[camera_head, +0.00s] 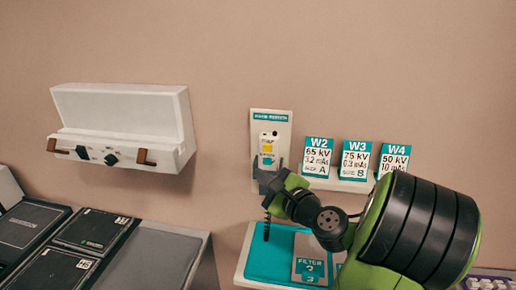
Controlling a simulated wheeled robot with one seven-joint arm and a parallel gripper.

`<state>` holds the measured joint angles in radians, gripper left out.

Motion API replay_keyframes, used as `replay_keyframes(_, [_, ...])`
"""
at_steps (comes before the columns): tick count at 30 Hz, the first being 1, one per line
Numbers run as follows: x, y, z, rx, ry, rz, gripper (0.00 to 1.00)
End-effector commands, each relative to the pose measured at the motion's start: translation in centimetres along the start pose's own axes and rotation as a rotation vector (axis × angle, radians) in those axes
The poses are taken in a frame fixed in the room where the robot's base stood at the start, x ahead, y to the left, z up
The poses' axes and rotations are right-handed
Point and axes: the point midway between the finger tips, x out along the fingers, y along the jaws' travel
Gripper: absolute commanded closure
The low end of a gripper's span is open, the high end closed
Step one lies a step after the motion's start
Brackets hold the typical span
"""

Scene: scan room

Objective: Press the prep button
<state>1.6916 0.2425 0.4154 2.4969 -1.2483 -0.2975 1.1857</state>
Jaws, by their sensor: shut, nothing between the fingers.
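A white wall plate with a teal header (285,135) holds a white hand switch (268,137) with a small dark spot near its top. The switch carries a yellow patch (267,148) with small unreadable print and a teal patch (267,160) below it. I cannot read which part is the prep button. My gripper (262,174) is shut and empty, at the lower end of the switch in the picture. It covers the lower part of the plate. Whether the fingers touch the switch cannot be told. A dark coiled cord (267,226) hangs below the gripper.
Cards W2 (317,157), W3 (355,160) and W4 (394,158) stand on a wall ledge to the right. A white wall box with knobs (125,125) is at left. Dark labelled cassettes (95,230) lie lower left. A teal-topped tray (262,262) with a filter card is below.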

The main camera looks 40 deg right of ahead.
Motion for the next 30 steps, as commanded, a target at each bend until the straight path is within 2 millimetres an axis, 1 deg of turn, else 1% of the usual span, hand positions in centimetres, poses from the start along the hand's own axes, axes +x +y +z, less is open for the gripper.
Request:
replay_keyframes(7, [0.5,-0.3,-0.2,-0.003,-0.002,0.005,1.0])
replay_keyframes(21, [5.1,-3.8,-3.4,-0.002,-0.003,0.005,1.0])
replay_keyframes(25, [5.9,-4.3,-4.0,-0.003,-0.001,0.005,1.0])
replay_keyframes(30, [6.2,-4.4,-4.4,-0.004,0.0,0.004,1.0])
